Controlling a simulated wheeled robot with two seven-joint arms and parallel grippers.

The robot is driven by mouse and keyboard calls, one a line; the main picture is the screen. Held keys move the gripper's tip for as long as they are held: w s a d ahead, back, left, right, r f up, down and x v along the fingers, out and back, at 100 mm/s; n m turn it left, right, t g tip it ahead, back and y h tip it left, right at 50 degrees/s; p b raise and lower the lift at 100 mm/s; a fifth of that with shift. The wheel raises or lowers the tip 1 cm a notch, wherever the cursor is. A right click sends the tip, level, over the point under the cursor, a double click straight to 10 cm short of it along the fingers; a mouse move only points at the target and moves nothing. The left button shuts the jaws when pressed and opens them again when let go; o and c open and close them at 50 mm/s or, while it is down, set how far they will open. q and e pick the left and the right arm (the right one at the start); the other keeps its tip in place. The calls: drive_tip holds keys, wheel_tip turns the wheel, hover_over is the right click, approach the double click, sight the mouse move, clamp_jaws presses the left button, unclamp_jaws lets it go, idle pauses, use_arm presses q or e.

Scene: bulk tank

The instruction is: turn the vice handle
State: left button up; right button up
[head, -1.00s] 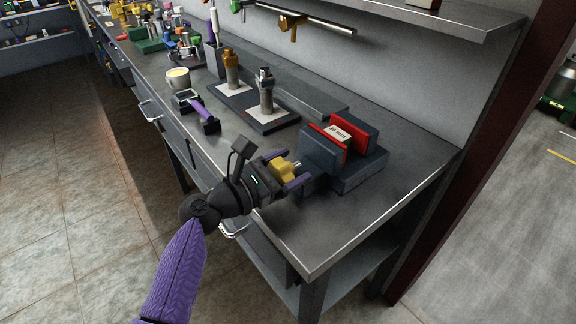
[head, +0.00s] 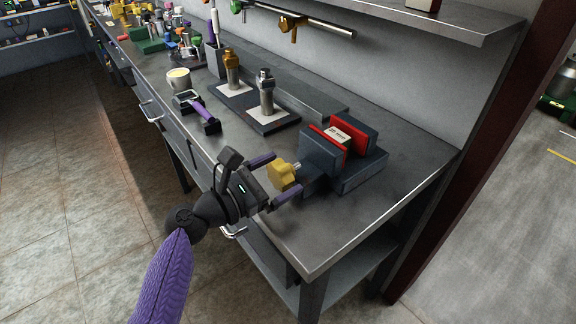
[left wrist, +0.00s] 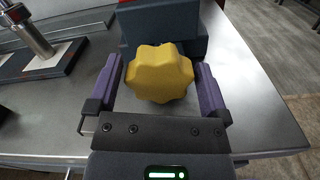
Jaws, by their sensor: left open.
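The vice (head: 322,158) is a dark blue-grey block with red jaw faces, standing near the right end of the bench. A pale labelled piece (head: 338,133) sits between its jaws. Its yellow lobed handle (head: 281,176) sticks out toward my left gripper (head: 275,180). The gripper is open, with one purple finger on each side of the handle. In the left wrist view the handle (left wrist: 159,74) lies between the spread fingers (left wrist: 160,90), with a gap visible at the left finger and a narrower one at the right. My right gripper is not in view.
The steel bench top (head: 380,205) is clear in front of the vice. Two metal fittings stand on a dark tray (head: 275,122) behind. A purple-handled tool (head: 205,115) and a cup (head: 178,79) are farther left. A rail (head: 315,22) runs along the wall.

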use_arm(q)
drive_tip(key=p+v, duration=0.1)
drive_tip(key=v, duration=0.6)
drive_tip(key=shift+a, duration=0.2)
drive_tip(key=shift+s, duration=0.15)
drive_tip(key=b+x, duration=0.2)
drive_tip(key=x, duration=0.4)
drive_tip(key=shift+w+d+f, duration=0.2)
drive_tip(key=shift+w+d, duration=0.05)
drive_tip(key=shift+w+d+b, duration=0.25)
drive_tip(key=shift+d+b, duration=0.05)
